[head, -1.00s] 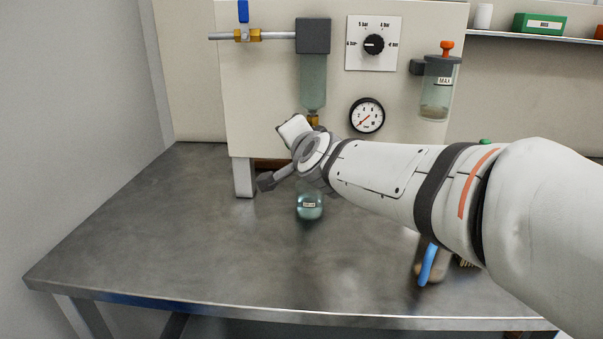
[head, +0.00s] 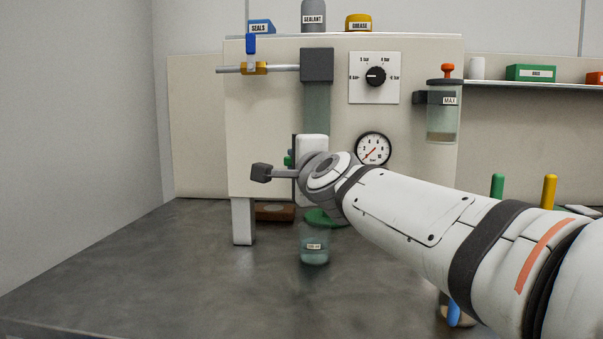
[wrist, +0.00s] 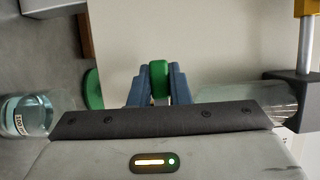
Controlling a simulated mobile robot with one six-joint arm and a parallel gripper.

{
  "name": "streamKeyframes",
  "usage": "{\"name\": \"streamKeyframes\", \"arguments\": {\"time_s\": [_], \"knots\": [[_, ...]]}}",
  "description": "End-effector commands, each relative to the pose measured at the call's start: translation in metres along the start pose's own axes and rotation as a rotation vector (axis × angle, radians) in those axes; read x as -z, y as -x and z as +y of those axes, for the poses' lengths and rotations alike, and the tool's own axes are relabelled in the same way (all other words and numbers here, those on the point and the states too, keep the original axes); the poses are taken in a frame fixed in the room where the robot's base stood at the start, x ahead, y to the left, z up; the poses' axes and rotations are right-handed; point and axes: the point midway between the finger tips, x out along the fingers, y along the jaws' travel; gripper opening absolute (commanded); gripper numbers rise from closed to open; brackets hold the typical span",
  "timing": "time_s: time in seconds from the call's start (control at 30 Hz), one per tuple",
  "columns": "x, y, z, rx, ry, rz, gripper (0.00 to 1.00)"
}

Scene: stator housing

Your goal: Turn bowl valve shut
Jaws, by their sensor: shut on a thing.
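The clear bowl (head: 316,108) hangs under a dark grey block on the panel in the head view; my gripper hides its lower end. It also shows at the right of the wrist view (wrist: 245,96). The green valve handle (wrist: 158,78) stands between my two blue fingers in the wrist view. My gripper (wrist: 158,88) is shut on it. In the head view the gripper's white body stands upright below the bowl and hides the fingers; a bit of green (head: 289,160) shows at its left edge. The valve's body is hidden, so its angle cannot be told.
A labelled glass jar (head: 314,246) stands on the metal bench (head: 200,270) below my gripper. A flat green thing (head: 325,217) shows just above it. A pressure gauge (head: 373,149), a black knob (head: 376,76) and a lubricator cup (head: 443,115) are to the right. The left bench is clear.

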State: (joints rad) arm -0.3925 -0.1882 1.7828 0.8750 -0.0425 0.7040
Motion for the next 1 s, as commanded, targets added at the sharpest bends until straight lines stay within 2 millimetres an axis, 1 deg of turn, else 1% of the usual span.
{"name": "streamKeyframes", "arguments": {"time_s": [0.4, 0.43, 0.67, 1.0], "knots": [[0.0002, -0.0002, -0.0004, 0.002, -0.008, 0.001, 0.0], [0.0002, -0.0002, -0.0005, 0.002, -0.008, 0.001, 0.19], [0.0003, -0.0001, -0.0005, 0.002, -0.007, 0.001, 0.38], [0.0011, 0.0018, -0.0004, 0.003, -0.006, 0.001, 0.38]]}}
